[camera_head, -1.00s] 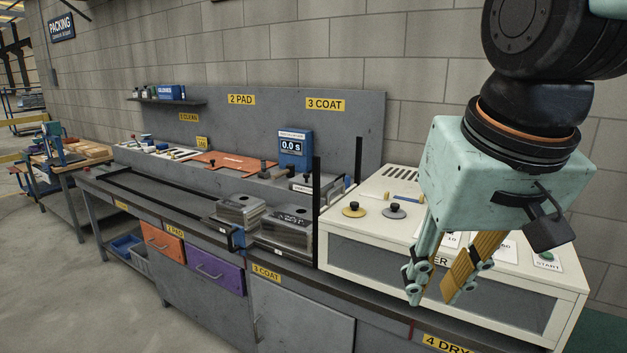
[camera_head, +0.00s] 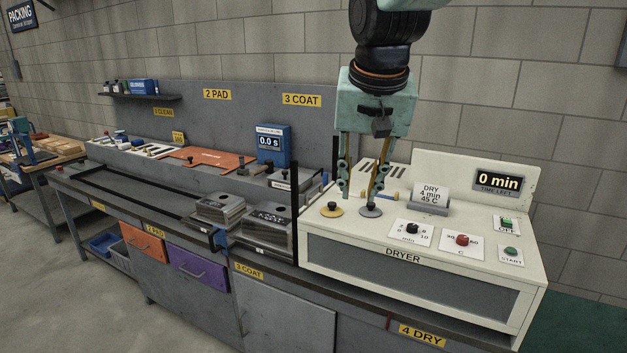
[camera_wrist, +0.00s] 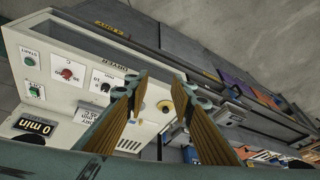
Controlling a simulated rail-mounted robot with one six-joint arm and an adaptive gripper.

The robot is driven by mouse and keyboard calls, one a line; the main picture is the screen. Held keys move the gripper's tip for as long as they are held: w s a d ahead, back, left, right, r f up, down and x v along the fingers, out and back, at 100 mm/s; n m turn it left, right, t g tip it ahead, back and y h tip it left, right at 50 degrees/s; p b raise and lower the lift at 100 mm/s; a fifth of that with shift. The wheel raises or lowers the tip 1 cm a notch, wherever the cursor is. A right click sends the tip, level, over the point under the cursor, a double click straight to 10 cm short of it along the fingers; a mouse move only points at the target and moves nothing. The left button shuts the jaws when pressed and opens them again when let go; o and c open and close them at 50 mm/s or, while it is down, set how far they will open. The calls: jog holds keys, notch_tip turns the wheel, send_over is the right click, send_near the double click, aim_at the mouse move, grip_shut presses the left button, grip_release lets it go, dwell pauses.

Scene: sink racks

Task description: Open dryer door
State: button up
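The dryer (camera_head: 330,225) is a cream box at the right end of the bench, with a dark front window panel (camera_head: 400,278) that sits closed below the word DRYER. No handle shows clearly on that panel. The dryer's top also shows in the wrist view (camera_wrist: 60,45). My gripper (camera_head: 359,200) hangs over the back left of the dryer top, fingers pointing down, near the yellow and grey round knobs. Its fingers are spread apart with nothing between them; they also show apart in the wrist view (camera_wrist: 160,92).
A yellow-based knob (camera_head: 331,210) and a grey-based knob (camera_head: 370,210) stand on the dryer top. A card holder (camera_head: 430,200), dials and a START button (camera_head: 511,251) are to the right. Metal blocks (camera_head: 265,228) stand left, beside black posts. The floor in front is clear.

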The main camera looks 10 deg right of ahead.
jog(key=w+m+p, duration=0.2)
jog(key=w+p, duration=0.4)
jog(key=w, duration=1.4)
jog(key=m+p, duration=0.2)
jog(key=p, duration=0.4)
send_near(314, 187)
jog(key=a+v, duration=0.1)
jog(key=v, duration=0.5)
jog(key=shift+s+d+f+h, duration=0.1)
jog(key=shift+f+h, duration=0.2)
jog(key=shift+f, duration=0.1)
jog(key=shift+w+p+x, duration=0.15)
jog(key=shift+p+x, duration=0.3)
jog(key=shift+x, duration=2.9)
jog(key=shift+w+p+x, duration=0.1)
jog(key=shift+p+x, duration=0.35)
jog(key=shift+x, duration=2.95)
grip_shut()
